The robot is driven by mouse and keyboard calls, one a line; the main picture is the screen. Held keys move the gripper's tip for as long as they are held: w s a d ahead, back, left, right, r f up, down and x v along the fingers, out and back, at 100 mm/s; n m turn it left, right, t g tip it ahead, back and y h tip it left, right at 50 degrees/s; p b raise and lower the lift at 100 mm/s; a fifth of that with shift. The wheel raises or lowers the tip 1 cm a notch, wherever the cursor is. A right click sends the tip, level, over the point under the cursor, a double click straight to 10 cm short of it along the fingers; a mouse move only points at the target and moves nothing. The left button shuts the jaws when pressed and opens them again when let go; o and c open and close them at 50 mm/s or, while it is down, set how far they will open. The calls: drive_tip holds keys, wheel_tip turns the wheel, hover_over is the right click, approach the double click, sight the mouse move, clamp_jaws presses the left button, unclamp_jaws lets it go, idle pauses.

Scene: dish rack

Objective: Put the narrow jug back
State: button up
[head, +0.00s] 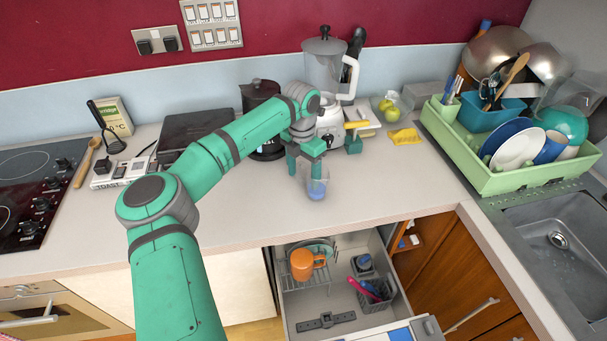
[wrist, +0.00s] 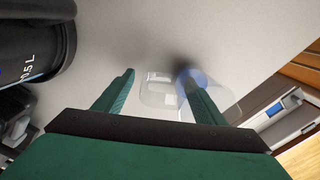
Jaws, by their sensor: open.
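The narrow jug (head: 317,187) looks clear, with a bluish base, and stands on the counter near its front edge. In the wrist view the clear jug (wrist: 214,94) shows right of centre, with a pale handle-like part between my fingers. My gripper (head: 304,172) is at the jug from above. In the wrist view my gripper (wrist: 157,76) has its fingers apart, the right one overlapping the jug's body. Whether a finger touches the jug is unclear. My fingers partly hide the jug.
An open drawer (head: 352,322) below holds a rack, an orange mug (head: 302,262) and a dark basket. A dark kettle (head: 262,95) and a blender (head: 325,65) stand behind. A green dish rack (head: 510,178) is at right, beside the sink (head: 560,235).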

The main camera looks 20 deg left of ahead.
wheel_tip(320, 180, up, 11)
drive_tip(key=shift+a+f, duration=0.1)
drive_tip(key=shift+a, duration=0.05)
idle(0.4)
clamp_jaws()
idle(0.3)
idle(1.3)
wheel_tip(320, 180, up, 12)
drive_tip(key=shift+a, duration=0.15)
idle(1.4)
drive_tip(key=shift+w, duration=0.15)
idle(0.4)
